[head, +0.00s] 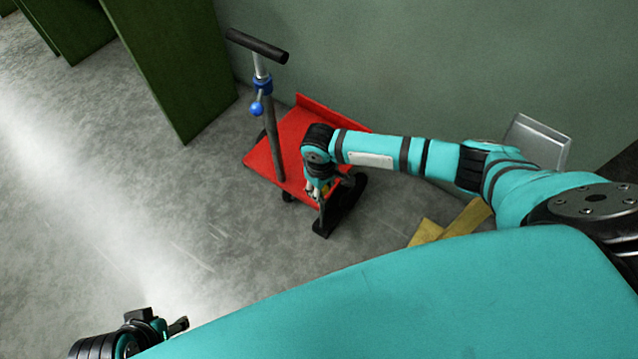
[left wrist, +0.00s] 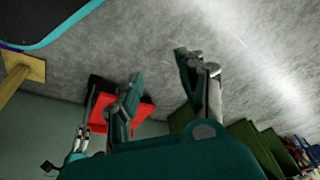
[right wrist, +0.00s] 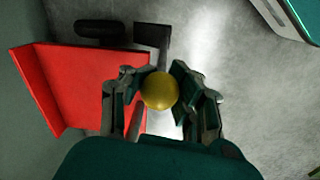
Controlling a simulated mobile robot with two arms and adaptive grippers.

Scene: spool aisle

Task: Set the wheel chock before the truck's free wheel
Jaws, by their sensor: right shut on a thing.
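The red truck (head: 290,140) stands by the wall with its upright post and black T-handle (head: 257,45). It also shows in the right wrist view (right wrist: 85,85). My right gripper (head: 320,193) is at the deck's near right corner. It is shut on a round yellow knob (right wrist: 160,91). A black shape (head: 345,208) on the floor beside that corner looks like the wheel chock; the gripper partly covers it, and I cannot tell whether it touches a wheel. A small dark wheel (head: 288,196) shows under the deck's near edge. My left gripper (left wrist: 165,85) is open and empty, away from the truck.
A green wall (head: 400,70) runs behind the truck. Dark green panels (head: 175,60) stand at the upper left. Yellow bars (head: 450,225) lie to the right of the truck, near my body. The grey floor (head: 150,210) to the left is clear.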

